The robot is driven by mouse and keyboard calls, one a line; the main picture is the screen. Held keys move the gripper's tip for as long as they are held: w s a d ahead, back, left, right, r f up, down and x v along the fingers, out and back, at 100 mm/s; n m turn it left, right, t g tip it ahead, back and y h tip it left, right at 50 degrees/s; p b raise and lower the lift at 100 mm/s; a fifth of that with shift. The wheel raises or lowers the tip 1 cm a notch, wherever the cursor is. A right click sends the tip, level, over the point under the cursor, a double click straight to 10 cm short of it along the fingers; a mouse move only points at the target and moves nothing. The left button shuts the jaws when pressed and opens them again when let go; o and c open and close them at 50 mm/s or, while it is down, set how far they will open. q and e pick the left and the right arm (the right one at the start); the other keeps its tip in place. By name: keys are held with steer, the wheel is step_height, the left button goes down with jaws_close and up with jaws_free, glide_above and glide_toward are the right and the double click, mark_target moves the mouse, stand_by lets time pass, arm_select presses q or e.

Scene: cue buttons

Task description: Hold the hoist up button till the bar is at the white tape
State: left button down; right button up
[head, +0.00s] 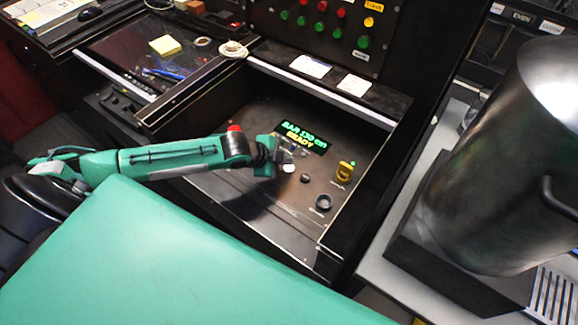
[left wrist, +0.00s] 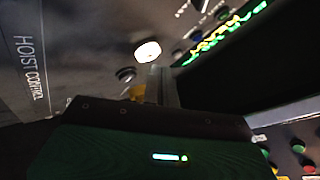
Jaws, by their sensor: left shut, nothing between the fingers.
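My left gripper (head: 290,150) is over the dark hoist control panel (head: 250,125), shut and empty. In the left wrist view its fingertips (left wrist: 160,80) are close to a lit white button (left wrist: 148,50) and a dark round button (left wrist: 125,74). I cannot tell whether they touch either. The white button also shows in the head view (head: 289,168), just below the fingers, with the dark button (head: 305,178) beside it. The display (head: 304,137) reads "BAR 130 cm READY". The bar and white tape are not visible. My right gripper is not in view.
Raised edges surround the panel. Coloured buttons (head: 340,30) line the upright board behind. A large metal cylinder (head: 510,160) stands at right.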

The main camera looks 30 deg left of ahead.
arm_select(q)
steer(key=shift+f, duration=0.4)
